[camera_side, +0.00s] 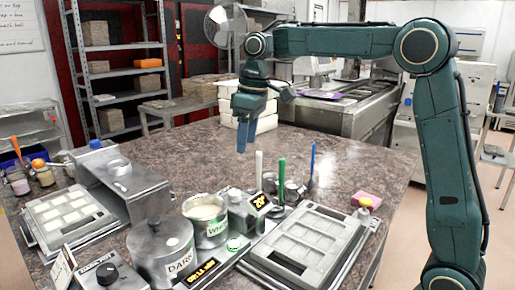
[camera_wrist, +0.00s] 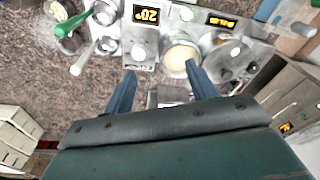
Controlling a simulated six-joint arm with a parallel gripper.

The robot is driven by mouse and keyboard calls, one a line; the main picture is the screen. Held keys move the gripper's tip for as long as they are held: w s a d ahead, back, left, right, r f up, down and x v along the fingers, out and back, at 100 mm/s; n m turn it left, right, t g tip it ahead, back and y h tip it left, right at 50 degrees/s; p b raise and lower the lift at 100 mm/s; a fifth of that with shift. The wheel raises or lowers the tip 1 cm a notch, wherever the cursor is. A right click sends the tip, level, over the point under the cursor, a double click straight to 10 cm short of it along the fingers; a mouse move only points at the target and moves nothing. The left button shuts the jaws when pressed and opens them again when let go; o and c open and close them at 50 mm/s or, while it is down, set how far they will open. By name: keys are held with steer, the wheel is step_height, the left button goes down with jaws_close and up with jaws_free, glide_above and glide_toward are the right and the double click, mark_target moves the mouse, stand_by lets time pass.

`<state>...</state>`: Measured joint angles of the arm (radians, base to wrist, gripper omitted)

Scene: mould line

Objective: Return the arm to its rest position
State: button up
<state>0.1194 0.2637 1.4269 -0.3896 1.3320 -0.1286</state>
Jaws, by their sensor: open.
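My gripper (camera_side: 243,138) hangs in the air above the stone table (camera_side: 185,143), fingers pointing down, in the side view. In the wrist view my gripper (camera_wrist: 160,85) shows its two blue fingers apart with nothing held between them. My teal arm reaches in from the right, its upper link roughly level. The fingers are well above the table and apart from the pots. The white-filled pot (camera_side: 206,214) and the lidded pot marked DARK (camera_side: 160,252) stand in front of and below the gripper. The table directly under the fingers is mostly hidden in the wrist view.
A mould tray (camera_side: 318,222) lies at the front right, another filled mould (camera_side: 66,213) at the left beside a metal machine (camera_side: 124,184). Upright handles, green (camera_side: 282,172) and blue (camera_side: 313,160), stand near the centre. White stacked blocks (camera_side: 262,122) are behind. The middle tabletop is clear.

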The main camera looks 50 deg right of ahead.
steer(key=s+f+m+t, duration=0.2)
steer(key=s, duration=1.2)
steer(key=s+a+f+m+t+h, duration=0.1)
steer(key=s+f+m+t, duration=0.1)
steer(key=s, duration=1.1)
steer(key=shift+s+a+f+m, duration=0.15)
steer(key=shift+s+f+m, duration=0.2)
steer(key=shift+f, duration=0.45)
